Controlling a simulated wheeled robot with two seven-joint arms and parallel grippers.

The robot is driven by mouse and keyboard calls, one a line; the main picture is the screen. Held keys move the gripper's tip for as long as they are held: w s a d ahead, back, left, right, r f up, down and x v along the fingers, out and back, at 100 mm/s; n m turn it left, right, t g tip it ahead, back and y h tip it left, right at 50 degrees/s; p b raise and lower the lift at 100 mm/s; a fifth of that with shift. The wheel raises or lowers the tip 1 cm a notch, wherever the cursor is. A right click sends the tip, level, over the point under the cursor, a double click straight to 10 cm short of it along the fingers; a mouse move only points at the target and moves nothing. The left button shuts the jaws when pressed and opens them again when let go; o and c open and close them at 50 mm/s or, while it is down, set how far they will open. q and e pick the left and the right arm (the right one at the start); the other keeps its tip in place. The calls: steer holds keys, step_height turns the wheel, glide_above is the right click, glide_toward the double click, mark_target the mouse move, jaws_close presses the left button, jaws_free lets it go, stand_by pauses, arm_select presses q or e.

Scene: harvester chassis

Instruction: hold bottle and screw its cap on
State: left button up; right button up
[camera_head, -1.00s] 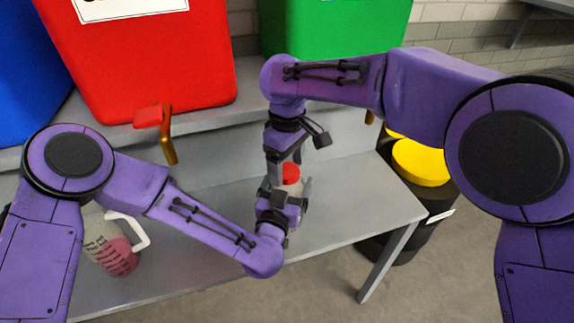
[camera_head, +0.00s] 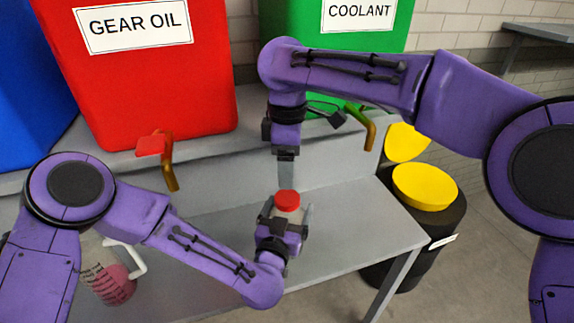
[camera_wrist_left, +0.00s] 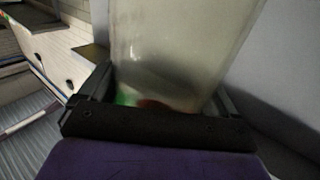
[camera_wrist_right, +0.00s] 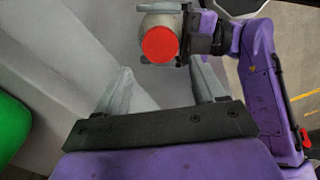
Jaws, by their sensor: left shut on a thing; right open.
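The bottle (camera_head: 289,213) is pale and translucent, standing upright over the bench with a red cap (camera_head: 287,198) on its top. How tightly the cap sits cannot be told. My left gripper (camera_head: 291,218) is shut around the bottle's body. The bottle fills the left wrist view (camera_wrist_left: 180,50) between the fingers. My right gripper (camera_head: 286,175) points down above the cap, open and empty, apart from it. In the right wrist view the cap (camera_wrist_right: 160,44) lies beyond the spread fingertips.
A red gear oil tank (camera_head: 150,85) and a green coolant tank (camera_head: 310,30) with taps stand on the shelf behind. A jug (camera_head: 107,275) holding pink liquid is at left. Black drums with yellow lids (camera_head: 424,187) stand right of the grey bench (camera_head: 365,235).

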mark_target(287, 197)
steer(key=shift+f, duration=0.1)
step_height(287, 197, down, 8)
stand_by(0.5)
steer(key=c, duration=0.9)
steer(key=o, duration=1.3)
steer(key=shift+c, duration=0.2)
